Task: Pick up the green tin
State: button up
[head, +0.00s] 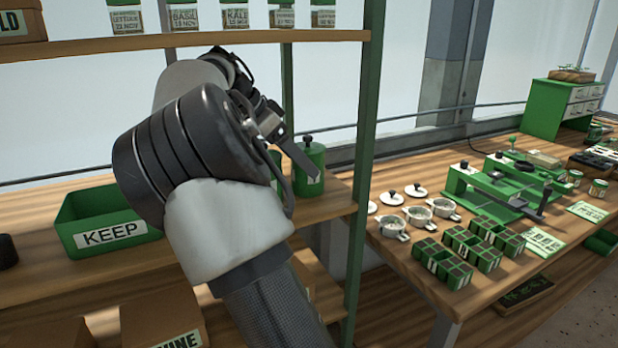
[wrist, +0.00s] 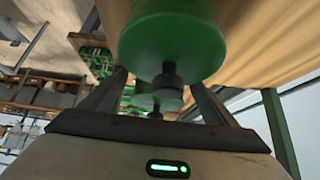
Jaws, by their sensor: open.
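A green tin (head: 312,168) with a dark-knobbed lid and a pale label stands on the middle shelf in the head view. A second green tin (head: 276,165) is mostly hidden behind my arm. My gripper (head: 293,148) is open, by the upper part of the tins. In the wrist view a green tin (wrist: 170,35) fills the top middle, its dark knob towards me. My open gripper (wrist: 160,85) has one finger to each side of that knob, with nothing held. I cannot tell whether the fingers touch the tin.
A green KEEP bin (head: 75,225) stands left on the same shelf. A green shelf post (head: 362,150) rises just right of the tins. The upper shelf (head: 310,36) holds seed packets. A workbench (head: 400,270) at right carries seeding gear and green cell trays (head: 440,262).

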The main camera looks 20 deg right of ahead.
jog(key=b+x, duration=0.1)
jog(key=x, duration=0.4)
jog(key=shift+d, duration=0.1)
jog(key=c, duration=1.3)
jog(key=shift+r, duration=0.1)
jog(key=shift+c, duration=0.2)
